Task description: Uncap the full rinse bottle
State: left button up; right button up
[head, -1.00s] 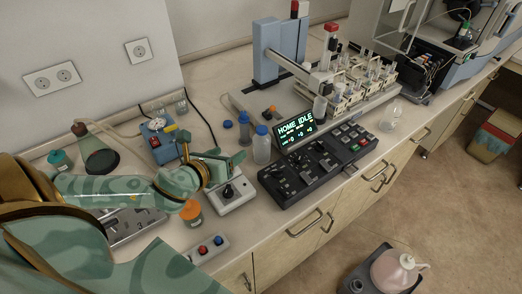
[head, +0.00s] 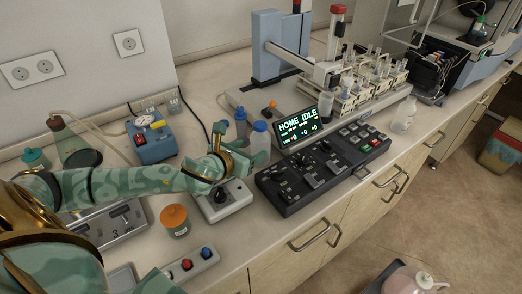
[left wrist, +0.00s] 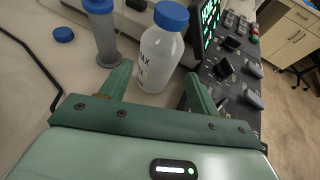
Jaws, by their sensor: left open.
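A white bottle (left wrist: 160,55) with a blue cap (left wrist: 171,15) and a "MAX" marking stands upright on the bench; its cap is on. It also shows in the head view (head: 260,141). A greyer bottle (left wrist: 105,42) with a blue top stands just left of it, and also shows in the head view (head: 241,125). The white bottle's fill level is hard to tell. My left gripper (left wrist: 157,75) is open, its fingers low on either side of the white bottle, with nothing clamped. In the head view the left gripper (head: 240,147) partly hides the bottle bases. My right gripper is out of view.
A loose blue cap (left wrist: 63,34) lies on the bench left of the bottles. A black control panel (head: 318,170) stands close on the right. A grey knob box (head: 222,204) and an orange-lidded jar (head: 175,221) are nearer the front edge. A blue device (head: 152,142) stands left.

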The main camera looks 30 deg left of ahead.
aim_at(257, 135)
pick_arm(q)
jog(key=b+x, duration=0.1)
jog(key=x, duration=0.4)
jog(key=shift+w+a+r+b, duration=0.1)
jog(key=shift+w+b, duration=0.15)
jog(key=shift+b, duration=0.15)
jog(key=shift+s+r, duration=0.1)
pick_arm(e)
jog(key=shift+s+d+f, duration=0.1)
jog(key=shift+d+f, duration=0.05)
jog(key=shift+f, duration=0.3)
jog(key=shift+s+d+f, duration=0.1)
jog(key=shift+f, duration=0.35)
pick_arm(q)
jog(key=c, duration=1)
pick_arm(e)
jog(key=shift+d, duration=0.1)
pick_arm(q)
jog(key=shift+r, duration=0.15)
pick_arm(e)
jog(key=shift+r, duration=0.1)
